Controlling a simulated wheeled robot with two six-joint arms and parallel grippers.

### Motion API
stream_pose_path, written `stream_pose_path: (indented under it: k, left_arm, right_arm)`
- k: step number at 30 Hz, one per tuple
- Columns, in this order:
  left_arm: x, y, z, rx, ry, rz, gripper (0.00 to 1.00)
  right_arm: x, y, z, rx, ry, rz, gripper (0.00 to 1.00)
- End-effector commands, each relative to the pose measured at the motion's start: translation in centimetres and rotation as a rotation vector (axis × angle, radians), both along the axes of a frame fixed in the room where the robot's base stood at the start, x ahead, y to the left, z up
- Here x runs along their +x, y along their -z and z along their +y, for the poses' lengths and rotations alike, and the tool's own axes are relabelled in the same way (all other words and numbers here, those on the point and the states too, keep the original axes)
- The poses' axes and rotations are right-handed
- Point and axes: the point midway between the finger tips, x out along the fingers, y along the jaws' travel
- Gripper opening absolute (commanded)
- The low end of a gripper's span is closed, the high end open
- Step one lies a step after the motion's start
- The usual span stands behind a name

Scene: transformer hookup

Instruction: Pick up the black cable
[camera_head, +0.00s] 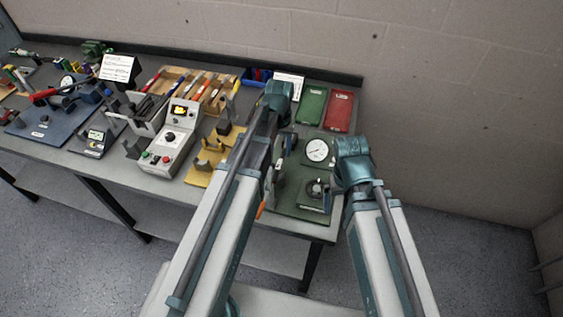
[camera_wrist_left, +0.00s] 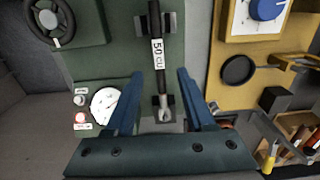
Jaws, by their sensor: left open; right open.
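The black cable (camera_wrist_left: 155,25) with a white "50 cu" label and a metal lug lies in dark clips on the green board (camera_wrist_left: 110,65) in the left wrist view. My left gripper (camera_wrist_left: 161,74) is open and empty above the board, its blue fingers on either side of the cable's lug end. No contact with the cable shows. In the head view my left gripper (camera_head: 281,158) is small and partly covered by its arm, and the cable is hard to make out. My right gripper (camera_head: 335,188) is by the right side of the green board, its jaws mostly hidden.
A dial gauge (camera_head: 317,150) and a handwheel (camera_head: 317,188) stand on the board. A yellow board (camera_head: 212,155) and a grey control box (camera_head: 170,138) are to its left. Green (camera_head: 311,105) and red (camera_head: 339,111) panels lie behind. The table's right edge is close.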

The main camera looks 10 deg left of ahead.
Motion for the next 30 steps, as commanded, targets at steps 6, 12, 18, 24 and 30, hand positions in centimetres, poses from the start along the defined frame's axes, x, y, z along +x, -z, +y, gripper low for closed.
stream_pose_path:
  k: [6,12,18,24,30]
  left_arm:
    - [0.0,1.2,0.0,0.000,0.000,0.000,0.54]
    - [0.0,3.7,-0.1,0.000,0.000,0.000,0.54]
    - [0.0,5.3,-0.1,0.000,0.000,0.000,0.54]
    - [0.0,5.1,-0.1,0.000,0.000,0.000,0.54]
    - [0.0,5.1,-0.1,0.000,0.000,0.000,0.27]
  right_arm:
    - [0.0,1.2,0.0,0.000,0.000,0.000,1.00]
    - [0.0,3.7,0.0,0.000,0.001,0.000,1.00]
    - [0.0,5.3,0.0,0.000,0.002,0.000,1.00]
    - [0.0,5.1,0.0,0.000,0.002,0.000,1.00]
    - [0.0,5.1,0.0,0.000,0.002,0.000,1.00]
